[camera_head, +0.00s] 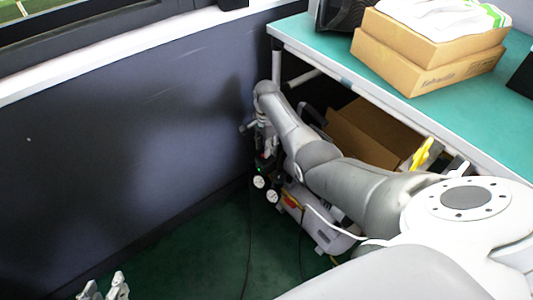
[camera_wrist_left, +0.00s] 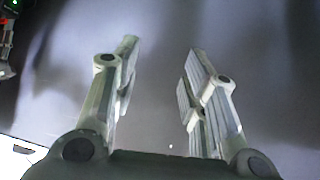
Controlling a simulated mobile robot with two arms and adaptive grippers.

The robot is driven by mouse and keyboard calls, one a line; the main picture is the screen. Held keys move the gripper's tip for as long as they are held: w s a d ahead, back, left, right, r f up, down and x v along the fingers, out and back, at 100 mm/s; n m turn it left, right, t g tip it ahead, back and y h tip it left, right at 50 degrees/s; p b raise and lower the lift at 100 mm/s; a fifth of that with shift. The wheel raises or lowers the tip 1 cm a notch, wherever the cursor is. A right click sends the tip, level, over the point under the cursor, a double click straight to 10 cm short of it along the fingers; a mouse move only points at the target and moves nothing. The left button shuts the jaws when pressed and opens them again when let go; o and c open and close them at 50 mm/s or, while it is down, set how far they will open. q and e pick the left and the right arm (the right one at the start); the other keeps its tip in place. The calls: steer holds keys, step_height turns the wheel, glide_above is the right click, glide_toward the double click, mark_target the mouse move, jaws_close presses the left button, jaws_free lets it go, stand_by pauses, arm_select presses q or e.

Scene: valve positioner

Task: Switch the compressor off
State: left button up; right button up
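The compressor (camera_head: 325,232) stands on the floor under the workbench, a pale body with two round white gauges (camera_head: 259,182) and a red part near its top. My right arm reaches over it from the right. Its wrist points down near the wall, and the right gripper (camera_head: 264,158) is just above the gauges, small and dark, its fingers not clear. Whether it touches the compressor cannot be told. The power switch cannot be made out. My left gripper (camera_head: 104,287) is at the bottom left, away from the compressor. In the left wrist view its fingers (camera_wrist_left: 160,75) are apart and empty.
The workbench (camera_head: 350,75) has a green top and bears cardboard boxes (camera_head: 428,57). An open carton (camera_head: 368,133) is under it. A dark wall (camera_head: 120,150) closes the left side. Thin cables run over the green floor (camera_head: 215,250), which is otherwise clear.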

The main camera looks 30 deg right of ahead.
step_height(320, 180, down, 3)
steer(key=shift+b, duration=0.8)
arm_select(q)
steer(key=w+d+r+t+h, duration=0.1)
steer(key=w+d+r+t, duration=0.1)
steer(key=w+r+t, duration=0.3)
steer(key=shift+w+d+r+h, duration=0.3)
steer(key=shift+r, duration=1.05)
arm_select(e)
steer(key=shift+f, duration=0.2)
jaws_close()
